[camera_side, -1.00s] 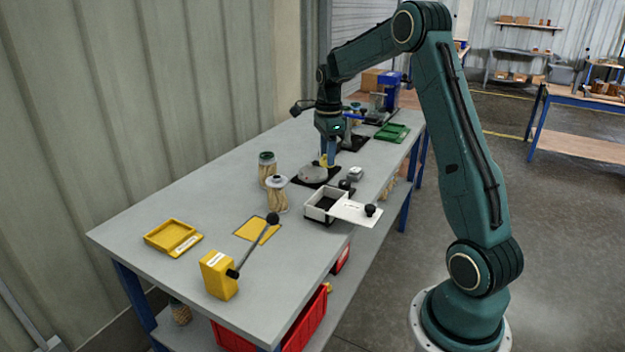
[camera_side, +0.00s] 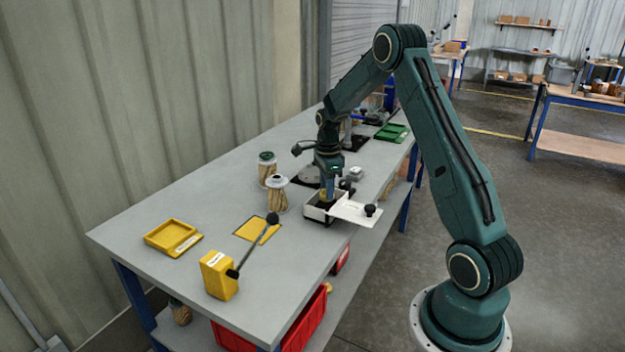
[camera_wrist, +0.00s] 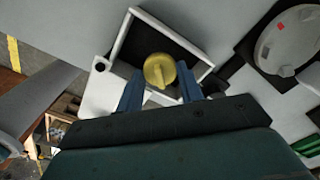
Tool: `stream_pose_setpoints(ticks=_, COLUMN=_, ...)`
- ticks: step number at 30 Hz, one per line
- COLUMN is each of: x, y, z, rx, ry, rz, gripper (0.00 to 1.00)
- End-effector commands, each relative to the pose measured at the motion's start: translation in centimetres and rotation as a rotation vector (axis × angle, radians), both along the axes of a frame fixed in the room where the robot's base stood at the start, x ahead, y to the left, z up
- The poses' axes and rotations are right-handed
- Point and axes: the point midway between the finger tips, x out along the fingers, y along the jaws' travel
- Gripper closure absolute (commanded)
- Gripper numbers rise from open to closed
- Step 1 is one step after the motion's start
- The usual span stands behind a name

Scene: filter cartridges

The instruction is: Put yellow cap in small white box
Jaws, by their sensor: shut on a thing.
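The small white box (camera_side: 315,214) stands open on the bench in the side view, with a dark inside. It also shows in the wrist view (camera_wrist: 173,38). My gripper (camera_side: 326,196) is over the box, pointing down. In the wrist view the round yellow cap (camera_wrist: 158,72) with its raised grip bar is between my two blue fingers (camera_wrist: 161,88). My gripper is shut on it. The cap overlaps the box opening in that view; how high it hangs is hard to tell. In the side view the cap is hidden by the fingers.
A white sliding lid (camera_side: 350,211) with a black knob sticks out right of the box. A grey round lid (camera_wrist: 285,40) on a black base is close by. Two jars (camera_side: 277,194) stand left of the box. A yellow block (camera_side: 219,275) with a lever is nearer.

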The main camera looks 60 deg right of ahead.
Motion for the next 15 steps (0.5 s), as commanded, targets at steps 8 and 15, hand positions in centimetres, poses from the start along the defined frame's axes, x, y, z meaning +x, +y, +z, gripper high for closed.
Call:
stream_pose_setpoints(ticks=8, x=0.0, y=0.0, z=-3.1, rx=0.001, ry=0.001, rz=0.000, gripper=0.84)
stream_pose_setpoints(ticks=15, x=0.0, y=0.0, z=-3.3, rx=0.000, ry=0.000, rz=0.000, gripper=0.84)
